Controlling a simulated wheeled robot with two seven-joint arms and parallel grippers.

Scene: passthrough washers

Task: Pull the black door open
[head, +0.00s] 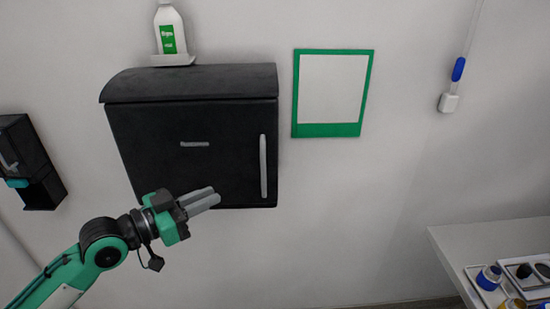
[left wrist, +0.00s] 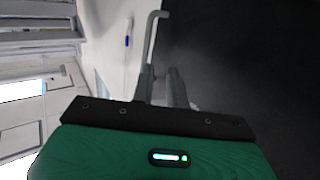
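The black door (head: 225,165) is the front of a black wall cabinet and looks shut. Its grey upright bar handle (head: 263,166) is near the right edge. My left gripper (head: 214,197) is in front of the door's lower part, left of and below the handle, apart from it. Its two grey fingers look a little apart with nothing between them. In the left wrist view the fingers (left wrist: 162,85) point toward the bent handle rod (left wrist: 152,40), and the dark door (left wrist: 240,60) fills the right side. My right gripper is in neither view.
A white bottle (head: 170,30) stands on a small ledge above the cabinet. A green-framed board (head: 333,92) hangs to its right, and a black dispenser (head: 28,160) to its left. A pale counter (head: 490,240) with small containers is at lower right. The wall below the board is clear.

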